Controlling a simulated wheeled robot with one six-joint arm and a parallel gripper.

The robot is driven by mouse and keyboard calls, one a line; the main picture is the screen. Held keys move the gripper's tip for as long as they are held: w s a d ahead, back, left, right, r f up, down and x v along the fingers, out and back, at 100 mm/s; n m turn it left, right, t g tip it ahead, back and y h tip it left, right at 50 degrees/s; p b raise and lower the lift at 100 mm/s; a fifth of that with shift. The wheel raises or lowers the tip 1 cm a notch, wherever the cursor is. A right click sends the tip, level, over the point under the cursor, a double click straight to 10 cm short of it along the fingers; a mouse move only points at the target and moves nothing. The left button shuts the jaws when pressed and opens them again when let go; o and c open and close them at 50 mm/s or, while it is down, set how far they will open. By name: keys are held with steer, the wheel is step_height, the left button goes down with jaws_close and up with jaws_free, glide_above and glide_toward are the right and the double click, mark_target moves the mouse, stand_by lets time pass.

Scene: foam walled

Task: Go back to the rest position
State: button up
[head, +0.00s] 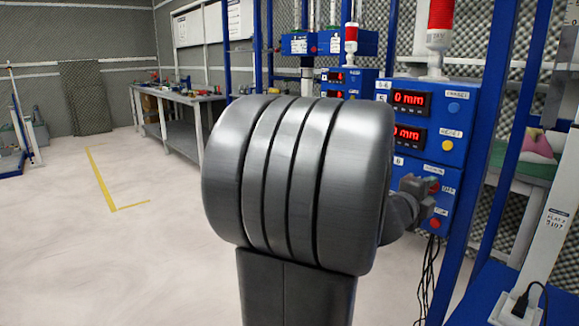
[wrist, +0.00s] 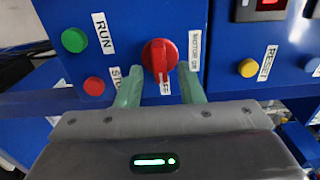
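My gripper (wrist: 160,73) is open in the wrist view, its two greenish fingers apart with nothing held between them. The red rotary switch (wrist: 159,56) on a blue panel shows between and beyond the fingertips, its handle pointing roughly up and down. Gaps show on both sides of the switch, and I cannot tell how far the tips are from the panel. In the head view, my gripper (head: 415,192) is at the front of the blue control box (head: 455,113), partly hidden by my large grey arm link.
The panel has a green RUN button (wrist: 74,40), a red button (wrist: 94,86) and a yellow RESET button (wrist: 248,68) close by. Blue posts (head: 492,100) stand beside the box. A workbench (head: 180,98) is at the back left. The floor (head: 110,240) on the left is clear.

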steer(key=p+v, duration=0.3)
steer(key=v, duration=1)
steer(key=w+d+r+n+p, duration=0.1)
steer(key=w+d+n+p, duration=0.8)
steer(key=n+p, duration=0.5)
steer(key=n, duration=0.4)
steer(key=shift+w+d+r+p, duration=0.15)
steer(key=shift+w+d+p, duration=0.1)
steer(key=shift+d+p, duration=0.1)
stand_by(0.5)
